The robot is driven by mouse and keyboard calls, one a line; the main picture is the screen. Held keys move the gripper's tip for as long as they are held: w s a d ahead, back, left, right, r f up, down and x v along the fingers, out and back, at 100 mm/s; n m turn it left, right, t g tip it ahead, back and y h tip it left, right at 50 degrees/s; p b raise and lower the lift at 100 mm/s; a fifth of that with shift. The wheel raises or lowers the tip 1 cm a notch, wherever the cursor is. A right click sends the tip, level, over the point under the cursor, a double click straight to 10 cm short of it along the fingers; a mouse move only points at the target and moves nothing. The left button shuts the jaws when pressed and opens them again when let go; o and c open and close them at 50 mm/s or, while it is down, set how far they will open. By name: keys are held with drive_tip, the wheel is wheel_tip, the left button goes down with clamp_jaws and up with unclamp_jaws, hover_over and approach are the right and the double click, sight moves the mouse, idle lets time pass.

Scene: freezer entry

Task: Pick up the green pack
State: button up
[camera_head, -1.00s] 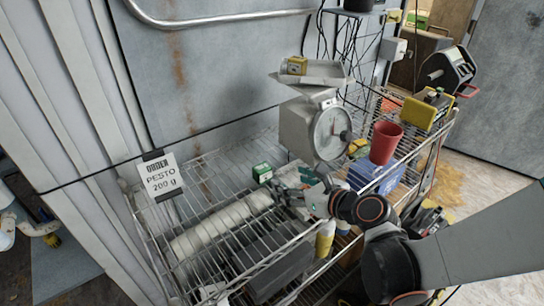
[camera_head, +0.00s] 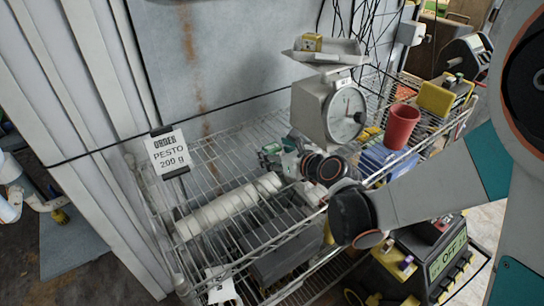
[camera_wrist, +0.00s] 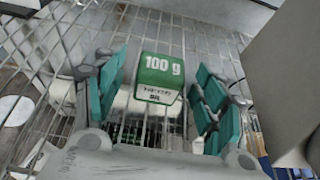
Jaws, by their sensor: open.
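In the head view my gripper (camera_head: 278,153) is low over the wire shelf, left of the scale's foot, and the pack is mostly hidden around the fingers there. Whether a finger touches the pack cannot be told.
A red cup (camera_head: 401,127) is to the right. A white roll (camera_head: 225,208) lies on the wire rack. A sign (camera_head: 169,153) reads "ORDER PESTO 200 g".

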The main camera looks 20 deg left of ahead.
drive_tip(key=shift+x, duration=1)
drive_tip(key=shift+d, duration=0.1)
drive_tip(key=c, duration=1.2)
